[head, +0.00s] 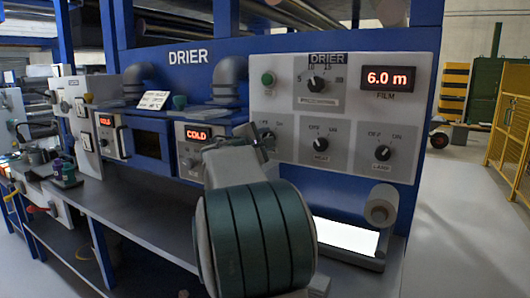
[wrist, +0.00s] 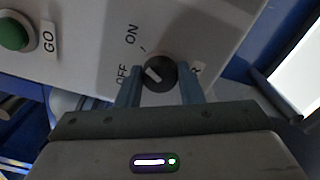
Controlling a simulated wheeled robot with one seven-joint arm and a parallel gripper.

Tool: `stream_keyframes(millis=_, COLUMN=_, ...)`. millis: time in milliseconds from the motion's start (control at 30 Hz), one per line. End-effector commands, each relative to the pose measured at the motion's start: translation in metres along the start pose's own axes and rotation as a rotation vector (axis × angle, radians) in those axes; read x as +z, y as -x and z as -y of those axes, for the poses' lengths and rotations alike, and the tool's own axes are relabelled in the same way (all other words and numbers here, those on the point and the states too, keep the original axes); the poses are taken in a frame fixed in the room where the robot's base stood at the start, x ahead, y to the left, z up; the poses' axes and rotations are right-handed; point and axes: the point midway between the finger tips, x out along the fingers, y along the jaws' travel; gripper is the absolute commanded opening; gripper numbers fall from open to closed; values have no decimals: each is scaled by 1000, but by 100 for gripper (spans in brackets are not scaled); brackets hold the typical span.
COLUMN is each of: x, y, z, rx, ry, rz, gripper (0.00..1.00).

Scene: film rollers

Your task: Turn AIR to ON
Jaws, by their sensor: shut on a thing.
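The AIR switch is a dark round knob with a white pointer line, on a light grey panel. In the wrist view the knob (wrist: 160,75) sits between my fingers, with OFF printed to its left and ON above left. Its white line points left and slightly up, nearer OFF than ON. My gripper (wrist: 161,88) is shut on the knob, one finger on each side. In the head view the knob (head: 268,135) is partly hidden by my gripper (head: 262,143), and its label is hidden.
A green GO button (wrist: 15,35) is left of the knob in the wrist view. In the head view the HEAT knob (head: 320,144) and LAMP knob (head: 382,152) are to the right, with a larger dial (head: 317,84) above.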

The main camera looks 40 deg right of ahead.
Motion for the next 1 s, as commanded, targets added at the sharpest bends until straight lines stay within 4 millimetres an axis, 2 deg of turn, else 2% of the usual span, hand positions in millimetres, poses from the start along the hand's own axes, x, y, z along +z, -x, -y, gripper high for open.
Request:
stream_keyframes(millis=33, x=-1, y=0, z=4, rx=-2, ry=-17, rz=2, gripper=11)
stream_keyframes(millis=700, x=0, y=0, z=1, rx=-3, ry=-75, rz=2, gripper=11)
stream_keyframes(millis=733, x=0, y=0, z=1, rx=-3, ry=-74, rz=2, gripper=36)
stream_keyframes(millis=800, x=0, y=0, z=1, rx=-3, ry=-74, rz=2, gripper=55)
stream_keyframes(millis=1000, x=0, y=0, z=0, rx=-1, ry=-73, rz=0, gripper=55)
